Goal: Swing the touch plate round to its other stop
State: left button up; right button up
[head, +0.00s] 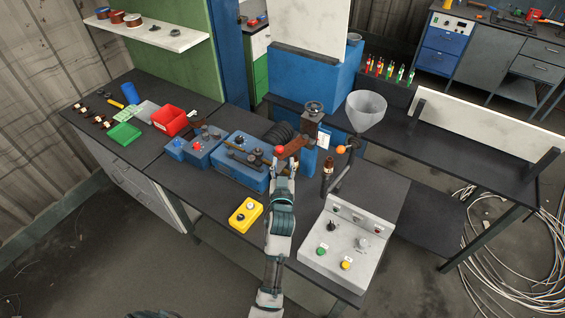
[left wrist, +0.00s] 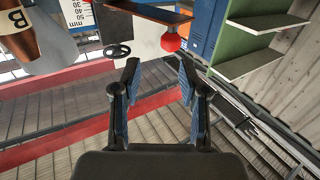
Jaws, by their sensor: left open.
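What looks like the touch plate is a rust-brown plate (head: 295,146) on the machine, with a red ball knob (head: 280,150) at its left end. In the left wrist view the brown plate (left wrist: 150,12) crosses the top, with the red knob (left wrist: 171,40) near its right end. My left gripper (head: 284,167) is open just in front of and below the knob. In the left wrist view its fingers (left wrist: 158,72) are apart with nothing between them, and the knob lies beyond them. The plate's stops cannot be made out. My right gripper is not in view.
A blue machine block (head: 245,163) stands left of the gripper. A yellow button box (head: 245,214) lies nearer on the bench. A white control panel (head: 348,243) stands to the right. An orange ball (head: 341,149) and a funnel (head: 366,108) are right of the plate.

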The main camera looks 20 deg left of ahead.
pick_arm(q)
jog(key=a+n, duration=0.1)
jog(key=a+n+h, duration=0.1)
jog(key=a+n, duration=0.2)
jog(key=shift+s+a+f+t, duration=0.35)
jog(key=shift+f+t, duration=0.05)
grip_shut()
jog(key=s+a+n+h+p, duration=0.1)
jog(key=s+a+n+h, duration=0.1)
jog(key=a+n+h, duration=0.55)
jog(key=w+d+r+n+y+p, duration=0.1)
jog(key=w+d+y, duration=0.2)
jog(key=w, duration=0.7)
jog(key=d, duration=0.1)
jog(key=s+d, duration=0.1)
jog(key=d, duration=0.1)
jog(key=shift+s+f+p, duration=0.2)
jog(key=shift+f+p, duration=0.15)
jog(key=shift+p, duration=0.05)
jog(key=shift+d, duration=0.1)
